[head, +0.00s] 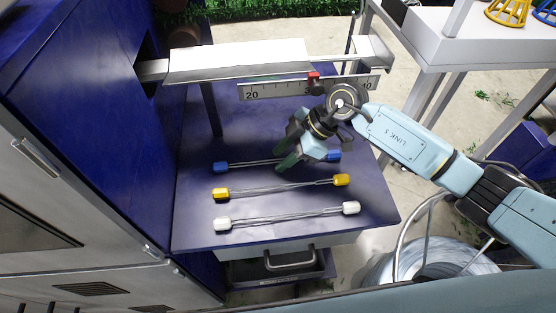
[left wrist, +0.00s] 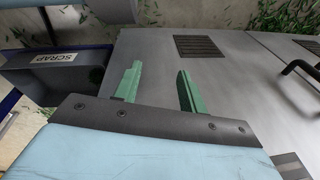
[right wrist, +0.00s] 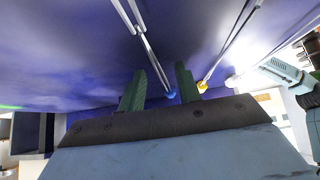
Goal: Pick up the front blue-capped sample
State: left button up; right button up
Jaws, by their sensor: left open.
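The blue-capped sample lies on the blue table (head: 300,225), farthest back of the samples there. Its left blue cap (head: 220,167) and right blue cap (head: 334,156) show in the head view, joined by thin wires. My right gripper (head: 288,160) is over the right half of these wires, pointing down, and hides part of them. In the right wrist view its green fingers (right wrist: 160,78) are apart, with wires and a blue cap (right wrist: 171,94) showing in the gap; contact is unclear. My left gripper (left wrist: 157,80) is open and empty, away from the table.
A yellow-capped sample (head: 285,187) and a white-capped sample (head: 290,215) lie nearer the front. A ruler (head: 290,88) and a metal bar machine stand behind. A scrap bin (left wrist: 55,75) and cabinet (left wrist: 230,75) are near my left gripper.

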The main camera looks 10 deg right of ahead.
jog(key=shift+c, duration=0.3)
grip_shut()
